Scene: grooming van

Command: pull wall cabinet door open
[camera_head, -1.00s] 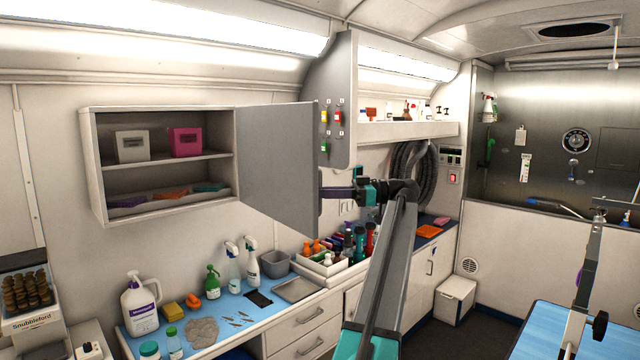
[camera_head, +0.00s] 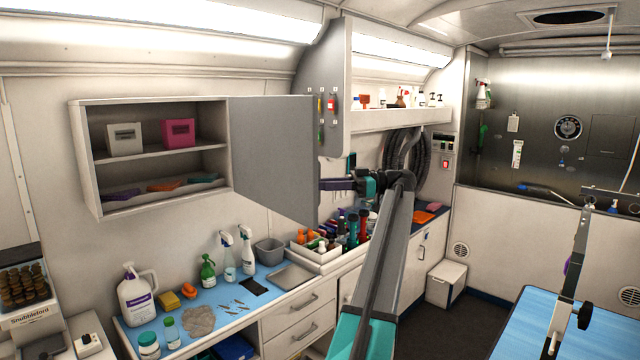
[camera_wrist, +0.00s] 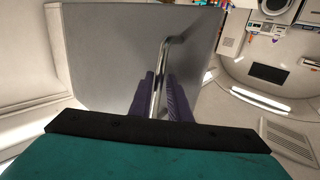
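The wall cabinet (camera_head: 82,160) hangs on the left wall, its inside exposed, with a grey box, a pink box and a low tray on its shelves. Its grey door (camera_head: 272,150) stands swung wide open, hinged at the cabinet's right side. My gripper (camera_head: 326,184) is at the door's free edge, on its outer face. In the wrist view, a shiny bar handle (camera_wrist: 161,62) runs along the door panel (camera_wrist: 105,60). My purple fingers (camera_wrist: 160,98) lie on either side of the handle, closed on it. The exact finger contact is partly hidden.
Below is a blue-topped counter (camera_head: 230,318) with bottles, sprayers and a metal tray. A grey panel with small hanging tools (camera_head: 335,95) and an open shelf (camera_head: 400,118) are right of the door. A blue table (camera_head: 545,325) stands at the lower right; dark floor shows between.

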